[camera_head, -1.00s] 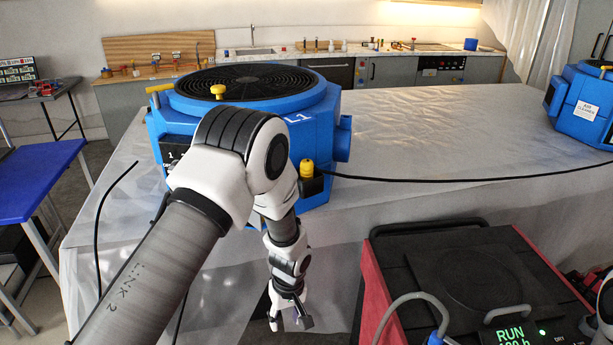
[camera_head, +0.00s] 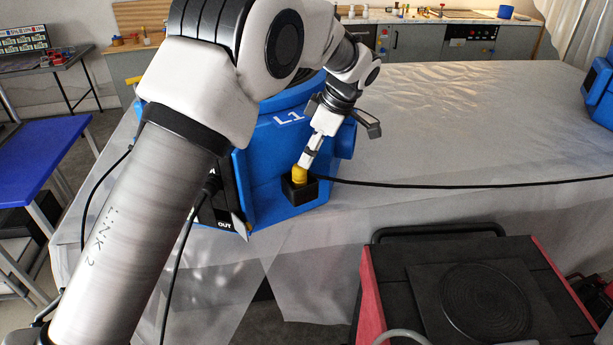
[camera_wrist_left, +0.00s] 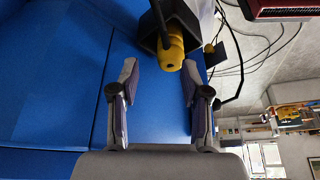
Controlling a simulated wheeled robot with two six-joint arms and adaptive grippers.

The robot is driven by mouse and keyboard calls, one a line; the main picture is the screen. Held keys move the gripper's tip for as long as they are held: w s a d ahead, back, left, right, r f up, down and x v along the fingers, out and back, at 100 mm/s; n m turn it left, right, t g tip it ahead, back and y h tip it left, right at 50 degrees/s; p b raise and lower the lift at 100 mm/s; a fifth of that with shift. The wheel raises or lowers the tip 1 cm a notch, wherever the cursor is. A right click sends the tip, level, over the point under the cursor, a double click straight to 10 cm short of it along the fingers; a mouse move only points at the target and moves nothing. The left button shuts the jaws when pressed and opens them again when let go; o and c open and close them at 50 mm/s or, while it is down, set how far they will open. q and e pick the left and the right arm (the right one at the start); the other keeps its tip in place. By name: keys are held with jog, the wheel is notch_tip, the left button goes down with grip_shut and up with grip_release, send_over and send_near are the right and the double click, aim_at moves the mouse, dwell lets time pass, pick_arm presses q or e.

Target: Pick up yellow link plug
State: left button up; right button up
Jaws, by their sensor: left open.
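The yellow link plug (camera_head: 300,173) stands in a small black holder (camera_head: 298,192) on the front right side of the blue L1 machine (camera_head: 265,165). In the left wrist view the yellow plug (camera_wrist_left: 171,52) shows just beyond the fingertips, nearer the right-hand finger, with the black holder (camera_wrist_left: 182,18) behind it. My left gripper (camera_head: 338,142) is above the plug, its fingers spread; in its wrist view the gripper (camera_wrist_left: 158,72) has nothing between its fingers. In the head view one finger overlaps the plug's top; I cannot tell whether they touch. My right gripper is out of view.
A black cable (camera_head: 450,186) runs right from the holder across the covered table (camera_head: 450,120). A red and black case (camera_head: 470,290) stands at the front right. A blue table (camera_head: 40,150) is at left. The covered table's middle is mostly clear.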

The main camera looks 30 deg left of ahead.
aim_at(300, 167)
pick_arm(q)
jog(key=f, duration=0.1)
jog(key=s+a+f+p, duration=0.1)
jog(key=f, duration=0.2)
jog(key=shift+s+a+f, duration=0.2)
jog(key=shift+s+a, duration=0.05)
jog(key=shift+s, duration=0.1)
jog(key=shift+o, duration=0.3)
jog(key=shift+w+a+f, duration=0.1)
jog(key=shift+w+a, duration=0.05)
jog(key=shift+w, duration=0.05)
jog(key=shift+s+a, duration=0.1)
jog(key=shift+s, duration=0.05)
jog(key=c, duration=0.5)
jog(key=shift+s+r, duration=0.2)
jog(key=shift+r, duration=0.1)
jog(key=shift+c, duration=0.5)
jog(key=shift+s+r, duration=0.1)
jog(key=shift+r, duration=0.05)
jog(key=shift+w, duration=0.3)
jog(key=shift+r, duration=0.15)
notch_tip(300, 167, up, 18)
jog(key=shift+s+f+b, duration=0.1)
jog(key=shift+f+b, duration=0.1)
jog(key=shift+b, duration=1.05)
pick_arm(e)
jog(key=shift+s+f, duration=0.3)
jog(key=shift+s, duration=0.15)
